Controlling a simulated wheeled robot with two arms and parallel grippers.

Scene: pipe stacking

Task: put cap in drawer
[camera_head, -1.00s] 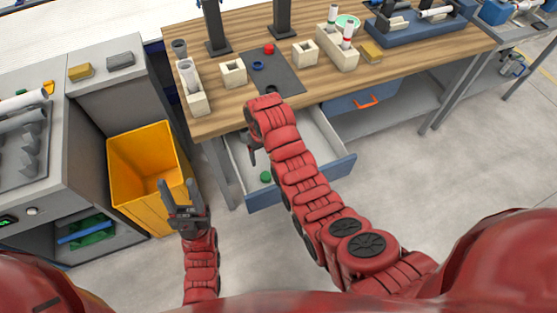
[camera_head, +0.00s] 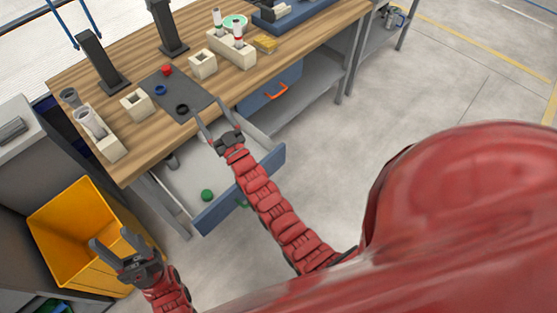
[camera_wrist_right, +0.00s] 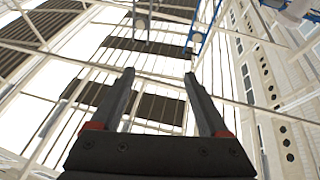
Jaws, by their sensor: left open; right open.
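A red cap (camera_head: 166,70), a blue cap (camera_head: 160,90) and a black cap (camera_head: 182,109) are on the dark mat (camera_head: 186,88) on the workbench. A green cap (camera_head: 207,195) lies inside the open drawer (camera_head: 270,164) below the bench top. My right gripper (camera_head: 211,107) is open near the bench's front edge, above the back of the drawer, with its fingers close to the black cap in the picture. The right wrist view shows its spread fingers (camera_wrist_right: 158,76) with nothing between them. My left gripper (camera_head: 111,238) is open and empty by the yellow bin.
A yellow bin (camera_head: 75,222) stands at the lower left. Pale blocks with pipes (camera_head: 100,135) and black posts (camera_head: 101,64) stand on the bench. A small green item (camera_head: 242,203), partly hidden by my arm, shows by the drawer front. The floor to the right is clear.

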